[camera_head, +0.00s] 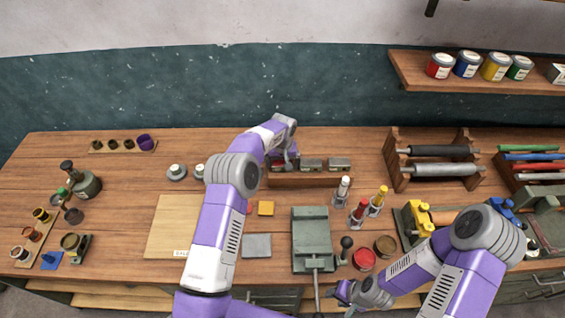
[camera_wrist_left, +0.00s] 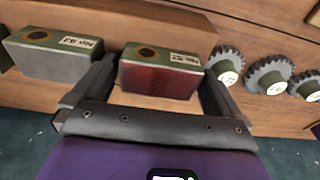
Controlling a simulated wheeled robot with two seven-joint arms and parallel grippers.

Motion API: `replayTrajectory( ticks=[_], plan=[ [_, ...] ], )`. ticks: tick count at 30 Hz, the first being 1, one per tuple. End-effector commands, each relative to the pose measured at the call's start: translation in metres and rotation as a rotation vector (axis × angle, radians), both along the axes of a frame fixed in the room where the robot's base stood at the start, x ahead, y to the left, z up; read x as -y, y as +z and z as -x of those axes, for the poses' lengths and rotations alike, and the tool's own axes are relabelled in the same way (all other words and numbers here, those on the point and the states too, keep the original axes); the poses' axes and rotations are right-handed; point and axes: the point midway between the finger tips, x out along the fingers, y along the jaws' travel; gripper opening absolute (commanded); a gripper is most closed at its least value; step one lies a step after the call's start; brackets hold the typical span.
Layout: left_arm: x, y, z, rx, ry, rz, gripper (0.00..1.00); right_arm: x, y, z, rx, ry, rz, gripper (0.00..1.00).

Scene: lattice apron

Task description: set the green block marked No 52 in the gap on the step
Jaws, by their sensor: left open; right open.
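My left gripper (camera_wrist_left: 145,92) is at the back of the bench, at the left end of the wooden step (camera_head: 310,181). It is open, its two fingers either side of a block (camera_wrist_left: 160,80) with a green top, a dark red side and a white label. The label is upside down and too small to read surely. A grey-sided block (camera_wrist_left: 55,62) with a green top stands beside it. In the head view, two blocks (camera_head: 311,163) (camera_head: 340,163) show on the step, and my left wrist hides part of its left end. My right gripper (camera_head: 345,293) is open and empty near the front edge.
Round toothed gears (camera_wrist_left: 227,65) stand beside the step. A roller rack (camera_head: 430,165) is to the right.

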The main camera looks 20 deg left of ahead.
Motion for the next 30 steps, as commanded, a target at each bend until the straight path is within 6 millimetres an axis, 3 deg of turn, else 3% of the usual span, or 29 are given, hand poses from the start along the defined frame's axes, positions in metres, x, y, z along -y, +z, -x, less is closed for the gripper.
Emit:
replayTrajectory(
  ticks=[15, 21, 30],
  plan=[
    [0.003, 0.1, 0.011, 0.004, 0.0, 0.0, 1.0, 0.0, -0.006, 0.0, 0.0, 0.0, 0.0, 0.43],
    [0.004, 0.118, 0.014, 0.001, 0.001, 0.0, 1.0, 0.0, -0.007, 0.0, 0.0, 0.0, 0.0, 0.43],
    [0.004, 0.12, 0.014, 0.001, 0.0, 0.0, 1.0, 0.0, -0.006, 0.0, 0.0, 0.0, 0.0, 0.43]
  ],
)
